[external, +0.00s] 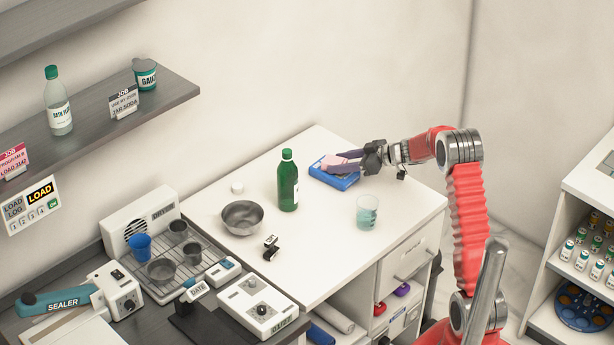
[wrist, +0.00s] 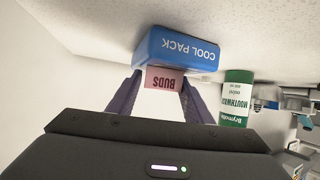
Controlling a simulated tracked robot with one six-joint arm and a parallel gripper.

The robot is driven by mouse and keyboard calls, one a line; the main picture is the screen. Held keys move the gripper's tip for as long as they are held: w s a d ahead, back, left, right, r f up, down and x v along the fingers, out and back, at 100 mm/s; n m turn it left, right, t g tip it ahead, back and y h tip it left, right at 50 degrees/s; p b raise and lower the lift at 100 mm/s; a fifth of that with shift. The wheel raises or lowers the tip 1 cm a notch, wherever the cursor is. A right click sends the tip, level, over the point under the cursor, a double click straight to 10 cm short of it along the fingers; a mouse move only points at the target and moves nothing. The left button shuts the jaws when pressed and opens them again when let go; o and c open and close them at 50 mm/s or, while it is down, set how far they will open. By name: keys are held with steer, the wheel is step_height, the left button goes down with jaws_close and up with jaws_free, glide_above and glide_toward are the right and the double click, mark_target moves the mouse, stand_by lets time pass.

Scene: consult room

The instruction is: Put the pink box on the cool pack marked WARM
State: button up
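The pink box (external: 331,161), marked BUDS in the wrist view (wrist: 165,80), lies at the blue cool pack (external: 343,182) on the white table and appears to be on top of it. The cool pack's side reads COOL PACK in the wrist view (wrist: 183,50); I cannot read WARM on it. My gripper (external: 341,161) reaches in from the right, low over the pack. Its two purple fingers (wrist: 162,86) stand on either side of the pink box. I cannot tell whether both fingers press on it.
A green bottle (external: 288,182) stands left of the cool pack and also shows in the wrist view (wrist: 237,98). A clear teal cup (external: 367,213) stands in front of the pack. A metal bowl (external: 242,217), a white cap and a black clip sit farther left.

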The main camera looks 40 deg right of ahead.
steer(key=shift+o, duration=0.9)
steer(key=shift+a+f, duration=0.15)
steer(key=shift+f, duration=0.05)
steer(key=shift+s, duration=0.1)
steer(key=shift+r, duration=0.2)
steer(key=v, duration=1.2)
steer(key=shift+r, duration=0.15)
